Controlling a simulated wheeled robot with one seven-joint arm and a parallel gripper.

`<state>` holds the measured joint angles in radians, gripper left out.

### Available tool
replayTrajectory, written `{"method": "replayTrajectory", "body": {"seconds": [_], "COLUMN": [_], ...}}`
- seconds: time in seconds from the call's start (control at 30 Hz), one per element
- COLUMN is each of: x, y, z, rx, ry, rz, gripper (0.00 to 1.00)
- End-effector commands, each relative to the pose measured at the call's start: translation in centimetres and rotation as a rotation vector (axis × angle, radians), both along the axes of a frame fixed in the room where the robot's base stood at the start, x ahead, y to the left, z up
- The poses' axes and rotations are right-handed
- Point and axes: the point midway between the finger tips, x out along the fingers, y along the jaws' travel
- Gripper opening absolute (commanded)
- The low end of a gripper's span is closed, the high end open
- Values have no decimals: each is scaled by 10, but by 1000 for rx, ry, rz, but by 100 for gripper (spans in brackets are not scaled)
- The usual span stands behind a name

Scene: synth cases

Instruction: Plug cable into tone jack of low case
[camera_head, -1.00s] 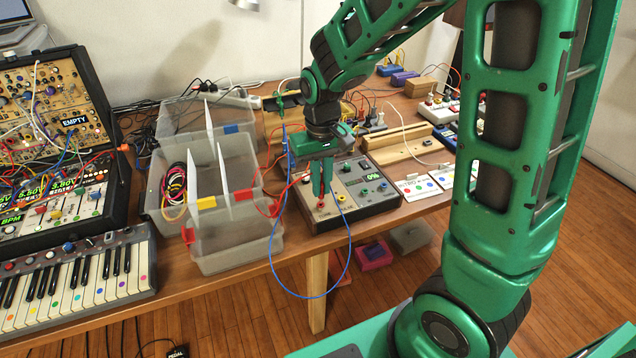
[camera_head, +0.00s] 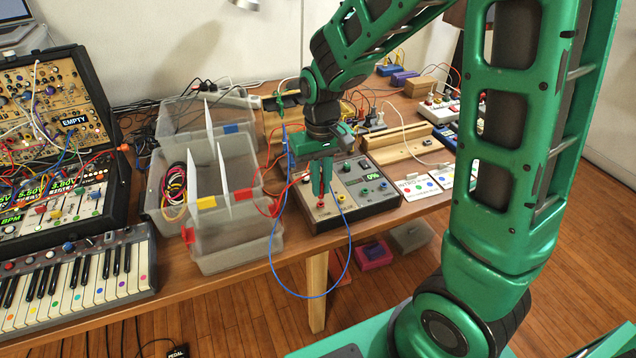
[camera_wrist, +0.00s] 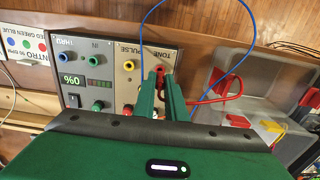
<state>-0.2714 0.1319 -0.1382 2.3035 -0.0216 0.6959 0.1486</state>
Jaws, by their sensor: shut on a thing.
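The low case (camera_head: 377,196) is a grey and dark box with knobs, jacks and a small green display, near the table's front edge. The wrist view shows its face (camera_wrist: 88,68) with labels, including one reading TONE. My gripper (camera_head: 321,192) points down over the case's near left part, its fingers close together. In the wrist view its fingertips (camera_wrist: 161,76) are at the red jack (camera_wrist: 160,68).
Clear bins (camera_head: 236,247) stand left of the case, with a red cable beside them. A wooden block (camera_head: 405,152) lies behind the case and a printed card (camera_head: 418,187) lies to its right. A keyboard (camera_head: 75,280) and patch panels fill the left side.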

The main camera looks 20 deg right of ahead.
Motion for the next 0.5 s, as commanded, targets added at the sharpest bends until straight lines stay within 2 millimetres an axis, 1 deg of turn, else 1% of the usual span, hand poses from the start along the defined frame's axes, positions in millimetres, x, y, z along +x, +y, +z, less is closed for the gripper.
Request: {"method": "replayTrajectory", "body": {"seconds": [0.5], "x": [0], "y": [0], "z": [-9], "rx": [0], "ry": [1], "rz": [0], "gripper": [0]}}
